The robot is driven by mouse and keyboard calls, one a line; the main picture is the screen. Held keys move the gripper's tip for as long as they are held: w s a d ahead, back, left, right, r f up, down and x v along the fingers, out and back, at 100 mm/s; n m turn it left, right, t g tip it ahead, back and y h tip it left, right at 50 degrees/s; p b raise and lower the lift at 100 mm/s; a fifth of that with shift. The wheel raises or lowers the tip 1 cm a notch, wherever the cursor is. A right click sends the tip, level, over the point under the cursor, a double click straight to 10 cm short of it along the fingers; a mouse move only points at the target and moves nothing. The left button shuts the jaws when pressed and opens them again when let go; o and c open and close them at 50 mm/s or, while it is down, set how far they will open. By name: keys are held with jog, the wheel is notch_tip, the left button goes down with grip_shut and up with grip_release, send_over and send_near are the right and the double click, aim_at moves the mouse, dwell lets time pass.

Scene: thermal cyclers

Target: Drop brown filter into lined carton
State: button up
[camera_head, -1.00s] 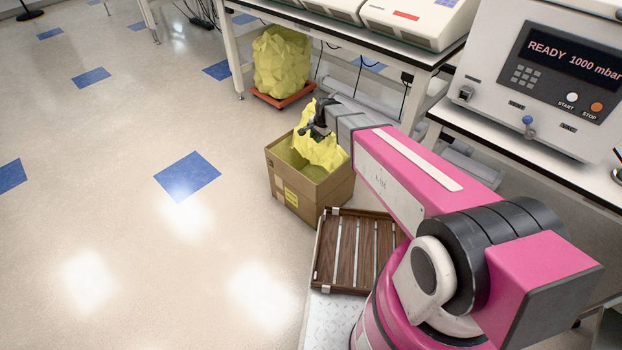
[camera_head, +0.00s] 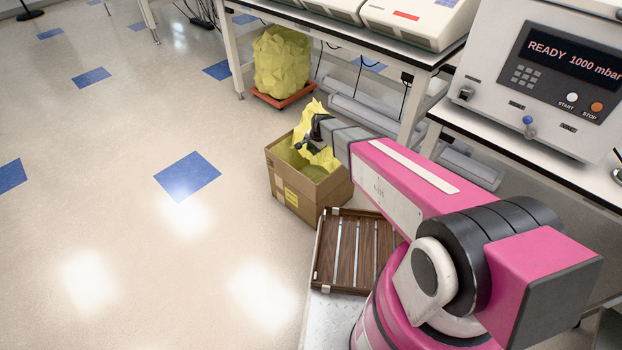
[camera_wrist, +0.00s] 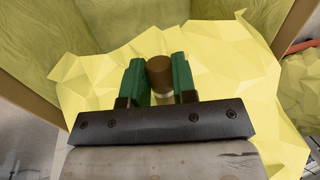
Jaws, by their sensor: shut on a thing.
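The brown filter (camera_wrist: 160,72) is a small brown cylinder with a paler end, held between the green fingers of my gripper (camera_wrist: 158,82) in the wrist view. In the head view my gripper (camera_head: 311,138) is over the lined carton (camera_head: 322,192), and the filter is too small to make out there. The carton is an open brown cardboard box with a crumpled yellow liner (camera_head: 308,115) rising above its back rim. In the wrist view the liner (camera_wrist: 235,65) spreads behind and beside my fingers.
A wooden slatted rack (camera_head: 352,252) sits in front of the carton. A yellow bagged bundle (camera_head: 282,62) stands on an orange base (camera_head: 281,97) behind it. A bench (camera_head: 440,62) with instruments is at the back right. The floor to the left is clear.

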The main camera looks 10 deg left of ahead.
jog(key=o, duration=1)
jog(key=shift+r, duration=0.1)
jog(key=v, duration=1)
jog(key=shift+d+r, duration=0.1)
jog(key=shift+r, duration=0.25)
